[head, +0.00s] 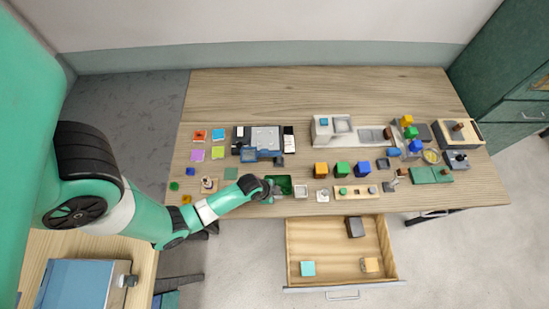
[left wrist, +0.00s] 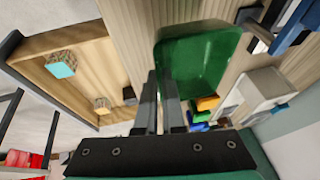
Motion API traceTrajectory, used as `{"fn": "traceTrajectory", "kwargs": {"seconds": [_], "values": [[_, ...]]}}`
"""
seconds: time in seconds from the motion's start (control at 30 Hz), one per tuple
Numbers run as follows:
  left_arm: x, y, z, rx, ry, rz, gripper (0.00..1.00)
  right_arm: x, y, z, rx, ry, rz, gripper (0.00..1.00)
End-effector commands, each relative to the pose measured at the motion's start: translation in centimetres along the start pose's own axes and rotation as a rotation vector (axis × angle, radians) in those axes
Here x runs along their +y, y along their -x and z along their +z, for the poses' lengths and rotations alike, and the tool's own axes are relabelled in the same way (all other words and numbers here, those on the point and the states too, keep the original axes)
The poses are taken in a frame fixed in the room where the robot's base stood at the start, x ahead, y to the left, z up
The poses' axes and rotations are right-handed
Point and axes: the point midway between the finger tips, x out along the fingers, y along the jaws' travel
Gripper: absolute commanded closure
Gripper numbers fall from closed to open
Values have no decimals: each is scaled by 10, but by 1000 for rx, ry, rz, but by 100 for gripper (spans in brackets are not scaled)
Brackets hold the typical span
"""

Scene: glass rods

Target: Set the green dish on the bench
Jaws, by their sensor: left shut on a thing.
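The green dish (head: 284,184) is at the front edge of the wooden bench (head: 300,97), left of a small white square tray (head: 301,191). My left gripper (head: 269,189) reaches it from the left. In the left wrist view, the dish (left wrist: 205,65) is large and looks empty. There my left gripper (left wrist: 161,77) is shut on the dish, its two fingers close together at the near rim. I cannot tell whether the dish touches the bench or is just above it. My right gripper is not in view.
An open drawer (head: 300,277) below the front edge holds several small blocks. Orange, green and blue cubes (head: 342,168) stand right of the dish. A grey and blue device (head: 262,139) is behind it. The bench's back strip is clear.

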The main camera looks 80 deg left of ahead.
Motion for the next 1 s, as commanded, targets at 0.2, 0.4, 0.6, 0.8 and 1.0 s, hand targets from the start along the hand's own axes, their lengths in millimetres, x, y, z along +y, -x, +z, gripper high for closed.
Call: {"fn": "traceTrajectory", "kwargs": {"seconds": [0.2, 0.4, 0.6, 0.8, 1.0], "values": [[7, -38, 15, 0, 0, 0, 100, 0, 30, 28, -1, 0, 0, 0], [9, -46, 19, 0, 0, 0, 100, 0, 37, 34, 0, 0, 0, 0], [13, -70, 28, -1, 0, 0, 100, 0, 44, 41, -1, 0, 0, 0], [13, -71, 28, 0, 0, -1, 100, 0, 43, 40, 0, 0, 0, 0], [14, -74, 30, -1, 0, 0, 93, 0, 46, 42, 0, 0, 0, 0]]}}
